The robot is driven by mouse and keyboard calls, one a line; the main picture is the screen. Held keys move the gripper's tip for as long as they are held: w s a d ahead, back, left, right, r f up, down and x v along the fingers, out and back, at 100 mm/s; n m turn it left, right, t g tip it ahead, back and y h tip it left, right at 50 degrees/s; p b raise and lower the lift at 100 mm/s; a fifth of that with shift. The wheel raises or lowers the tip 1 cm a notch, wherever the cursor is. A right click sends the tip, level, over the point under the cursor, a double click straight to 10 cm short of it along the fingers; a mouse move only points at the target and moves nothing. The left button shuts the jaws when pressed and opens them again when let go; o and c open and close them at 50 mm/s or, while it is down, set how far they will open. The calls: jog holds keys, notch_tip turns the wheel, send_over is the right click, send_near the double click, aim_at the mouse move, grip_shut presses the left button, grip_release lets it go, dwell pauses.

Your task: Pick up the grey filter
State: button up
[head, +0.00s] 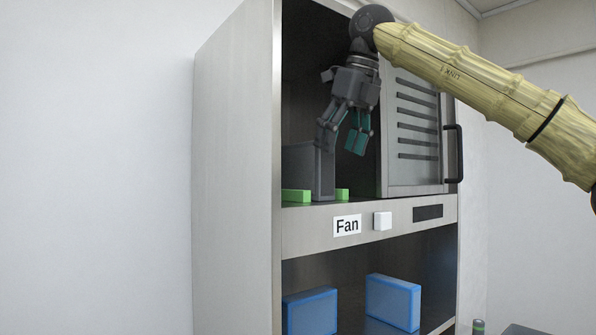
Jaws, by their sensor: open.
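The grey filter (324,172) stands upright as a thick slab in the upper compartment of the cabinet, between two green blocks at its foot. My gripper (343,138) hangs pointing down at the compartment opening, just above and to the right of the filter in the picture. Its jaws are open, with teal pads on the fingers. One finger overlaps the filter's top edge in this view; I cannot tell whether it touches. Part of the filter's top is hidden behind that finger.
Green blocks (296,195) (342,194) sit on the shelf. A louvred door (414,130) with a black handle (453,153) is right of the opening. Below are a "Fan" label (347,225), a white button (383,221) and two blue filters (310,312) (393,302) on the lower shelf.

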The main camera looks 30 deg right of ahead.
jog(key=p, duration=0.4)
send_near(303, 166)
jog(key=w+f, duration=0.1)
jog(key=w+d+f, duration=0.1)
jog(key=w+f, duration=0.1)
jog(key=w+d+f, duration=0.1)
jog(key=w, duration=0.1)
jog(key=shift+w+f, duration=0.1)
jog(key=shift+f, duration=0.1)
jog(key=shift+p+x, duration=0.8)
jog(key=shift+x, duration=1.8)
jog(key=c, duration=1.2)
